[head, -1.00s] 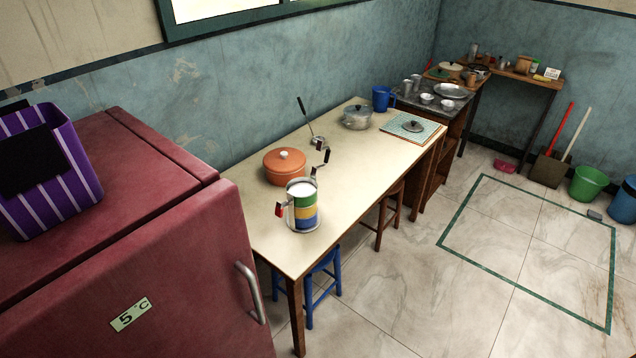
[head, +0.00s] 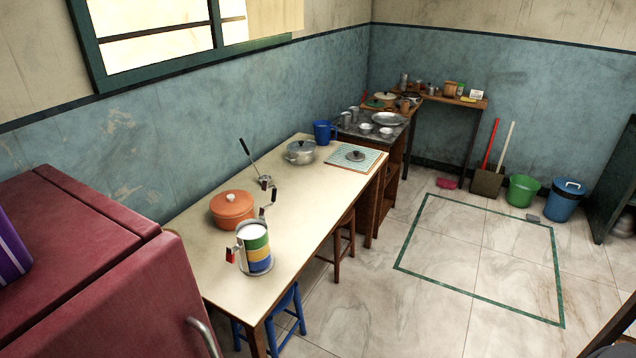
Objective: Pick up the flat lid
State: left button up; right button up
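A flat lid (head: 355,155) with a dark knob lies on a checked light-blue mat (head: 342,167) at the far end of the long table. Beside it stands a lidded metal pot (head: 300,153). An orange pot (head: 232,212) with its own lid and pale knob stands nearer on the same table. Neither of my grippers shows in the head view, so nothing of mine is seen near the flat lid.
A red fridge (head: 110,290) is at lower left. The floor inside the green outline (head: 480,250) is clear.

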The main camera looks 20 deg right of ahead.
aim_at(356, 155)
jog(key=i+l+z, duration=0.1)
jog(key=i+l, duration=0.2)
jog(key=l, duration=0.2)
jog(key=i+l+z, duration=0.15)
jog(key=i+l, duration=0.15)
jog(key=l, duration=0.2)
jog(key=i+l+z, duration=0.1)
jog(key=i+l, duration=0.2)
jog(key=l, duration=0.2)
